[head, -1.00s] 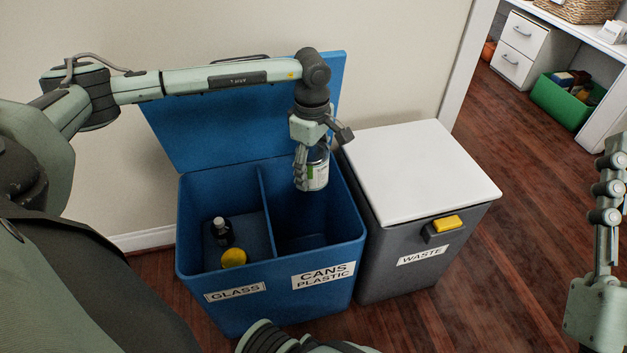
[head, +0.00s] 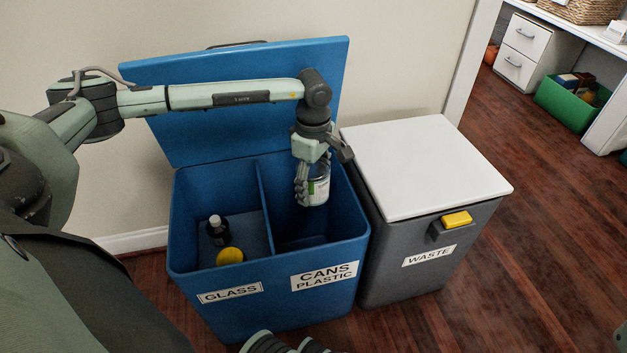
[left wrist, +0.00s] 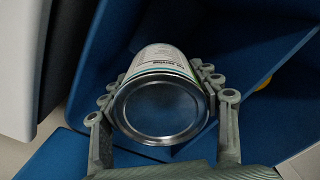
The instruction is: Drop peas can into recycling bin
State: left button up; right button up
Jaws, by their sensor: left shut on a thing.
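The peas can (head: 320,188), a metal can with a white and green label, is held by my left gripper (head: 310,180). It also shows in the left wrist view (left wrist: 160,105), with its round metal end facing the camera and the fingers around its sides. The can is over the right compartment, marked CANS PLASTIC, of the blue recycling bin (head: 219,279). How far it is above the compartment floor I cannot tell. The bin's lid (head: 231,115) stands open against the wall.
The left compartment, marked GLASS, holds a dark bottle (head: 216,231) and a yellow thing (head: 229,256). A grey waste bin with a shut white lid (head: 425,166) stands close on the right. A green box (head: 565,103) is farther back.

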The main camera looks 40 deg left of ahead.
pick_arm(q)
jog(key=shift+f, duration=0.2)
jog(key=o, duration=1.2)
jog(key=shift+o, duration=0.2)
jog(key=shift+r, duration=0.1)
notch_tip(320, 180, up, 12)
jog(key=shift+f, duration=0.1)
